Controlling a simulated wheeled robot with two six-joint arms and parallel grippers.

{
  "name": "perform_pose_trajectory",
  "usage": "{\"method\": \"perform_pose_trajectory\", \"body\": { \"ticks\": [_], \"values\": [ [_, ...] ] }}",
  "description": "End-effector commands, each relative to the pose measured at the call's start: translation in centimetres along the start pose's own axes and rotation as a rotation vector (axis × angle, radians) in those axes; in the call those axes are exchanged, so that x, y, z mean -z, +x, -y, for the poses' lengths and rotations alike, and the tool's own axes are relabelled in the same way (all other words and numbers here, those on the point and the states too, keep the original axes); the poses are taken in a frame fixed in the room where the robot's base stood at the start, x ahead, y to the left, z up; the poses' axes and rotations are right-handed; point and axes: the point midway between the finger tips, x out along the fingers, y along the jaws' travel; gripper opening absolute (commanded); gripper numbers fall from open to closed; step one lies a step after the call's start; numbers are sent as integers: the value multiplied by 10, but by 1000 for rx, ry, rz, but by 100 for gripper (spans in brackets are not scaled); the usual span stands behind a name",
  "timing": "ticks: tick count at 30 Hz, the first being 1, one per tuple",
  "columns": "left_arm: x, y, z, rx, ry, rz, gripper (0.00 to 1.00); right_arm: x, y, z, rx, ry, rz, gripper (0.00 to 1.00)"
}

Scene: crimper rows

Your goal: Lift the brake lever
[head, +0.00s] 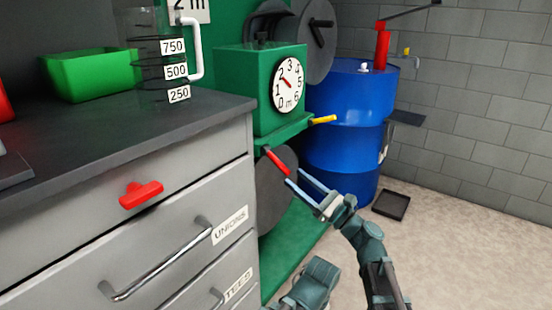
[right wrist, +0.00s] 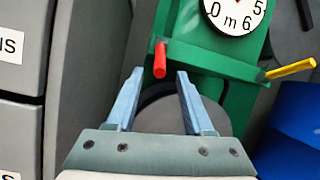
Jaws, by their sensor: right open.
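A green machine (head: 262,90) with a round white dial (head: 288,84) stands beyond the end of the cabinet. A red lever (head: 277,163) slants down from its lower front, and a yellow lever (head: 323,120) sticks out to the right. No label shows which is the brake lever. My right gripper (head: 296,177) is open and empty, its fingertips close to the red lever's lower end. In the right wrist view the red lever (right wrist: 160,60) lies just beyond the gap between the fingertips; I cannot see contact. The yellow lever (right wrist: 290,69) is off to the right. My left gripper is not in view.
The grey cabinet (head: 200,160) with drawer handles and a red knob (head: 141,194) stands at the left. A blue drum (head: 350,105) stands behind the machine on the right. A black tray (head: 391,204) lies on the floor, with clear floor to its right.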

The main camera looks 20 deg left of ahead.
Motion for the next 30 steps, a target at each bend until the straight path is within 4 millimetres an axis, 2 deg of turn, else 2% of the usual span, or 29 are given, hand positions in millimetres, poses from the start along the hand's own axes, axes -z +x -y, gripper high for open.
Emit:
{"method": "perform_pose_trajectory", "body": {
  "ticks": [1, 3, 12, 18, 27, 28, 30],
  "values": [
    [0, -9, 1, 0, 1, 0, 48, -3, 15, 2, -3, 1, 0, 52],
    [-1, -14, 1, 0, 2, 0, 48, -3, 30, 2, -3, 0, 0, 52],
    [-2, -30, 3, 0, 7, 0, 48, -1, 74, 1, -1, -1, 0, 52],
    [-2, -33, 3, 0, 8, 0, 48, 0, 86, 0, -1, -1, -1, 52],
    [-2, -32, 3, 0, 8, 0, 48, 0, 87, 0, -1, -2, -1, 52],
    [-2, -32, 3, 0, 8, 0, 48, 0, 87, 0, -1, -2, -1, 50],
    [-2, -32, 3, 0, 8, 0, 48, 0, 87, 0, -1, -2, -1, 38]
  ]
}}
